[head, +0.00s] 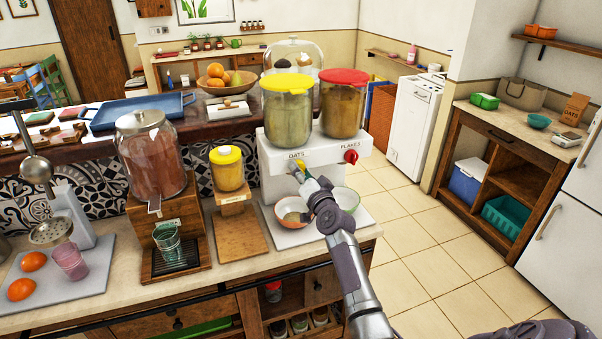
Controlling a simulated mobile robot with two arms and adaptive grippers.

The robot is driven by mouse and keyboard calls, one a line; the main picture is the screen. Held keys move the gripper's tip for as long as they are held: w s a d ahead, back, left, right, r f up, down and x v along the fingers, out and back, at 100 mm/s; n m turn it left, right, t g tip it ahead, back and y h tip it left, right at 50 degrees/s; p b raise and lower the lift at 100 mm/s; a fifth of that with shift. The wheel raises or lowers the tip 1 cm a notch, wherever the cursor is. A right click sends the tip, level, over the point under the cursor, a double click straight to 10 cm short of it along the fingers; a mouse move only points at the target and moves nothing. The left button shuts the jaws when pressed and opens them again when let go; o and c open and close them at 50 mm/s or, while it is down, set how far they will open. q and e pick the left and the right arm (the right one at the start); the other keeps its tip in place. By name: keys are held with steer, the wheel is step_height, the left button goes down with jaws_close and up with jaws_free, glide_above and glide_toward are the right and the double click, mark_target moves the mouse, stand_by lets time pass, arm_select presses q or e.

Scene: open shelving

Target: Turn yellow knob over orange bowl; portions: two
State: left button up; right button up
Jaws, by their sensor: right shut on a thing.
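A white two-part dispenser (278,184) stands at the counter's right end. Its left canister (289,121) has a yellow lid and sits over the label OATS. Its right canister (341,108) has a red lid, over FLAKES. My right gripper (302,176) is shut on the yellow knob (296,164) below the OATS label, hiding most of it. The orange bowl (281,221) sits below that knob, with something tan inside; my gripper covers its right side. A green-rimmed bowl (347,193) sits beside it to the right, partly hidden. My left gripper is out of view.
A red knob (351,157) sits right of the yellow one. A yellow-lidded jar (227,169) on a wooden stand and a glass drink dispenser (150,158) stand to the left. The floor at right is clear.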

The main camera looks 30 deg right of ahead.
steer(key=shift+m+h+p, duration=0.3)
steer(key=shift+m+p, duration=0.1)
steer(key=shift+m, duration=3.1)
steer(key=shift+m, duration=0.3)
steer(key=o, duration=1.1)
steer(key=shift+o, duration=0.2)
steer(key=shift+s, duration=0.1)
steer(key=v, duration=1.2)
